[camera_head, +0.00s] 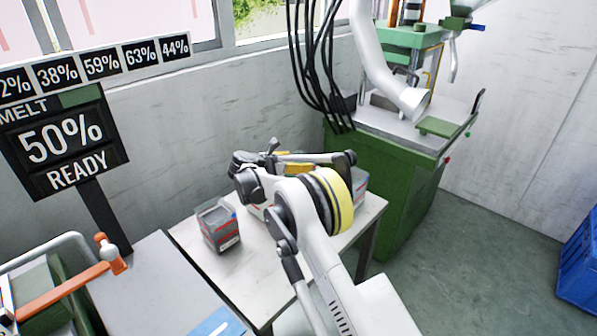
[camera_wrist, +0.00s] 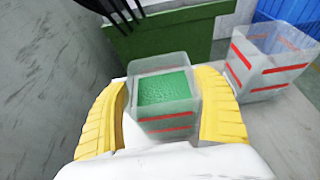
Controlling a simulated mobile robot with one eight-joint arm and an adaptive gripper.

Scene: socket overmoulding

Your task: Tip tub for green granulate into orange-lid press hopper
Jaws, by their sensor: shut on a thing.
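The tub for green granulate (camera_wrist: 165,103) is a clear, square tub with red stripes, with green granulate visible inside it in the wrist view. My gripper (camera_wrist: 163,105) has its yellow fingers shut on the tub from both sides. The tub looks upright. In the head view my arm and gripper (camera_head: 290,165) are over the small table, and the held tub is mostly hidden behind them. A green press stands at the back right in the head view; no orange-lid hopper can be made out with certainty.
The small table (camera_head: 262,292) bears a clear tub with dark contents (camera_head: 220,228) at left. Another striped clear tub (camera_wrist: 270,62) stands right of my gripper. A green machine cabinet (camera_head: 385,185) is behind. Black hoses (camera_head: 318,70) hang above. A blue crate (camera_head: 580,262) is far right.

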